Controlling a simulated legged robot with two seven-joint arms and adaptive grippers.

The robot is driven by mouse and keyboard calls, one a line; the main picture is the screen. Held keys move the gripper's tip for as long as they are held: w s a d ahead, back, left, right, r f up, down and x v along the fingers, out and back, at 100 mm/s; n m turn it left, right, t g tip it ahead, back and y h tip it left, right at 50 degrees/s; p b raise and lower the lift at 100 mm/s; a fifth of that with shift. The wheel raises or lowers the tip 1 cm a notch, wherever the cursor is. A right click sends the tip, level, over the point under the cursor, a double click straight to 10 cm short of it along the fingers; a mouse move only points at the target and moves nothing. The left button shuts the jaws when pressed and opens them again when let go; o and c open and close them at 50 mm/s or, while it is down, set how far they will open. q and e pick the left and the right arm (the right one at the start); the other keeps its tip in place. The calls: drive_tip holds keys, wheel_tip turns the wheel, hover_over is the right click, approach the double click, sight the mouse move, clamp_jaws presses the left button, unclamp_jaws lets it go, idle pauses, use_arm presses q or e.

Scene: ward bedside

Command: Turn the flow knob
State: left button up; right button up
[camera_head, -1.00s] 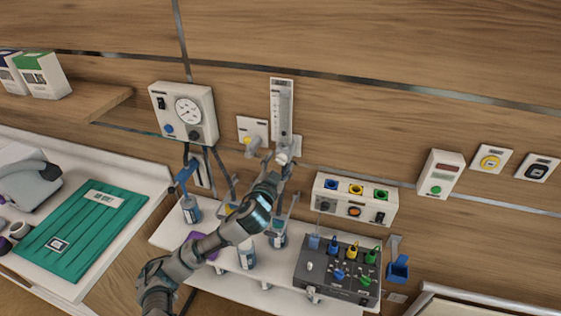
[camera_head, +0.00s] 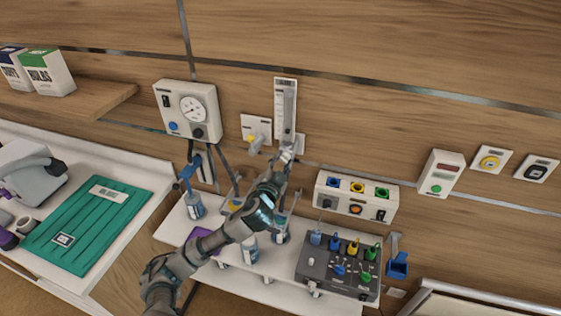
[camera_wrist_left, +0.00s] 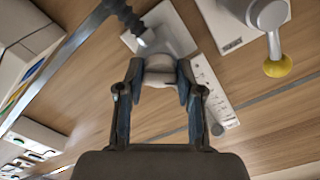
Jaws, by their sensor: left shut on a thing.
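The flowmeter (camera_head: 285,105) is a tall white plate with a clear scaled tube on the wood wall. Its pale round flow knob (camera_wrist_left: 160,70) shows between the fingers in the left wrist view, below the meter's body. My left gripper (camera_head: 285,160) reaches up from below. It also shows in the left wrist view (camera_wrist_left: 158,82), shut on the knob with one finger on each side. In the head view the gripper hides most of the knob. My right gripper is not in view.
A gauge box (camera_head: 187,110) and an outlet with a yellow knob (camera_head: 251,138) are to the left. A socket box (camera_head: 355,197) is to the right. Below, a shelf (camera_head: 285,294) carries bottles and a grey control box (camera_head: 340,266).

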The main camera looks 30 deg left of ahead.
use_arm(q)
drive_tip(key=o, duration=1)
drive_tip(key=shift+r, duration=0.25)
drive_tip(key=shift+o, duration=0.7)
drive_tip(key=shift+d, duration=0.2)
drive_tip(key=v, duration=0.7)
drive_tip(key=shift+f, duration=0.15)
drive_tip(key=shift+s, duration=0.1)
